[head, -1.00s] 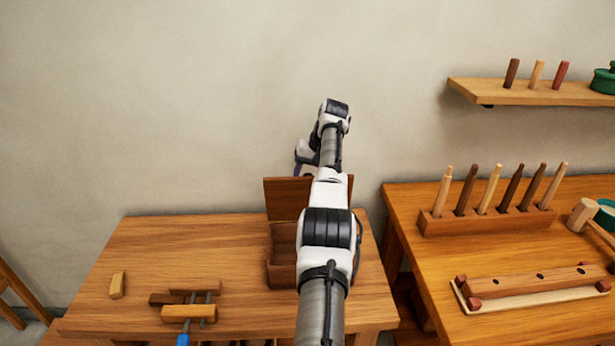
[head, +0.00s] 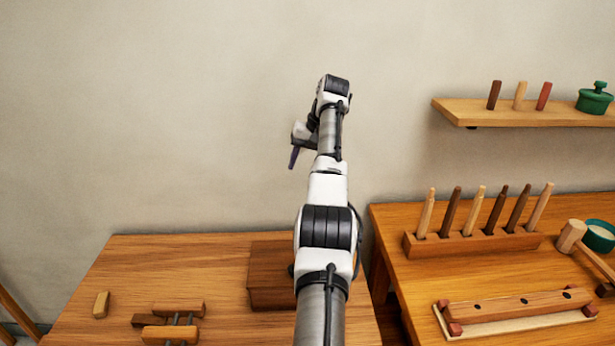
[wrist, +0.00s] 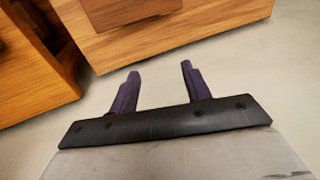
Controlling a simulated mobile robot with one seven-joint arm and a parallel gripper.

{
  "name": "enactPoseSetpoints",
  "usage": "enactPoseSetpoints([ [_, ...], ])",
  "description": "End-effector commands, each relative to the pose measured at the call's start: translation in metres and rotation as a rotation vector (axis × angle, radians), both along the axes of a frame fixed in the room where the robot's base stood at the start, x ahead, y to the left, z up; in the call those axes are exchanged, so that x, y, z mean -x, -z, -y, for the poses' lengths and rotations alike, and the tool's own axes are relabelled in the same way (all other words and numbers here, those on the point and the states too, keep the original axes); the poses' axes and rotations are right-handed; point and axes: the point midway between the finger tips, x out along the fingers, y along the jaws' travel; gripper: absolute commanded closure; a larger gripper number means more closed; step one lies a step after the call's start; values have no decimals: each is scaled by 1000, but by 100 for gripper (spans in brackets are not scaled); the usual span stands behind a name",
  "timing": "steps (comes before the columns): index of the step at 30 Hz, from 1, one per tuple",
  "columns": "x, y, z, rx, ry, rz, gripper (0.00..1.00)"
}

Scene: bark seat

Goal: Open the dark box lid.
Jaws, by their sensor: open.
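The dark box (head: 268,265) is a brown wooden box on the left bench. Its lid (head: 270,258) lies down flat over the top, and the inside is hidden. My arm covers the box's right part. My gripper (head: 294,157) is in the air above and behind the box, in front of the wall, apart from the lid. In the wrist view its two purple fingers (wrist: 160,70) are spread with nothing between them. A brown wooden piece, seemingly the box (wrist: 130,10), shows at that view's top edge.
The left bench (head: 190,265) holds a small wood block (head: 101,305) and a wooden clamp (head: 170,334). The right bench (head: 395,215) carries a rack of tool handles (head: 470,243) and a mallet (head: 571,236). A wall shelf (head: 535,109) is above. Space around my gripper is clear.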

Motion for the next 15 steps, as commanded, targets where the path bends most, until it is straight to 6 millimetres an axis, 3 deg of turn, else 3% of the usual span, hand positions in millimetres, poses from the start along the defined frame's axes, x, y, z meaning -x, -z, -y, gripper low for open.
enactPoseSetpoints([
  [5, 2, -12, -2, 0, -2, 2, 52],
  [15, 3, -13, -2, 0, -1, 0, 52],
])
